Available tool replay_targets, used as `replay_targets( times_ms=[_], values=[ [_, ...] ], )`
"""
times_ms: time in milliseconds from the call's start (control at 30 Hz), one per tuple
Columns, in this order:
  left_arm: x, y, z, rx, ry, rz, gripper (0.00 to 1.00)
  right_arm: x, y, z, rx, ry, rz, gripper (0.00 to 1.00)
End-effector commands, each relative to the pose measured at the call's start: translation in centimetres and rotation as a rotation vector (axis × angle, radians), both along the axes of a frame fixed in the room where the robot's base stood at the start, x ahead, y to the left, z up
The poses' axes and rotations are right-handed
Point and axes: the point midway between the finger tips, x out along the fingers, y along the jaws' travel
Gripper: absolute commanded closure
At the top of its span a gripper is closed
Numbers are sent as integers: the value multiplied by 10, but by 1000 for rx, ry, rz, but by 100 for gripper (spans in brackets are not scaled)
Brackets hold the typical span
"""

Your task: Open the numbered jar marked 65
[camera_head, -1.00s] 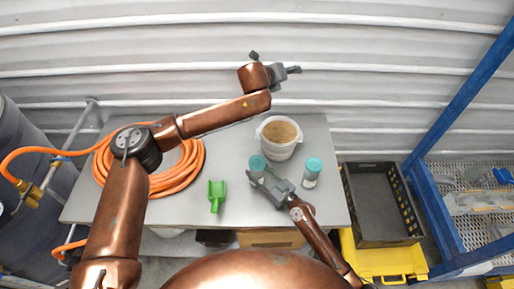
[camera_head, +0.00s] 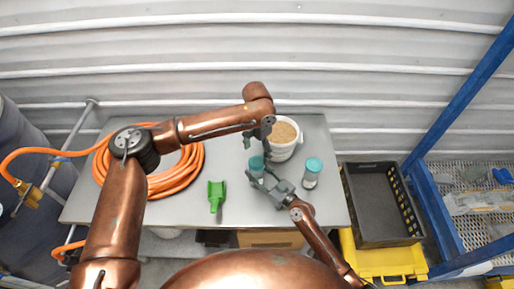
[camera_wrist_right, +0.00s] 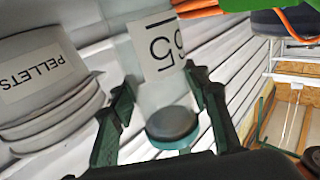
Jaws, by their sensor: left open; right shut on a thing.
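The jar marked 65 (camera_wrist_right: 163,98) is clear with a teal lid and a white label, and fills the middle of the right wrist view, which shows it upside down. In the head view its teal lid (camera_head: 257,162) shows near the table's middle. My right gripper (camera_wrist_right: 160,80) is shut on the jar's body; it also shows in the head view (camera_head: 263,180). My left gripper (camera_head: 259,136) is open and empty, pointing down a little behind and above the jar, apart from the lid. The left arm partly hides its fingers.
A second teal-lidded jar (camera_head: 313,172) stands to the right. A white pellet bucket (camera_head: 283,148) stands behind, close to the left gripper. A dark crate (camera_head: 380,205) is right.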

Motion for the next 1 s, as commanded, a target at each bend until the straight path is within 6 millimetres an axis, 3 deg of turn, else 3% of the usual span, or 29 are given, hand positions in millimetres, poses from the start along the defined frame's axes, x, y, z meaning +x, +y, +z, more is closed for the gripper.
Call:
replay_targets(
  times_ms=[200,400,800,1000],
  values=[
    [0,0,-35,-1,-1,3,36,0,0,0,0,0,0,100],
    [0,0,-57,-1,-2,3,36,0,0,0,0,0,0,100],
    [1,0,-65,-2,-4,4,36,0,0,0,0,0,0,100],
    [1,0,-65,-2,-4,4,49,0,0,0,0,0,0,100]
  ],
)
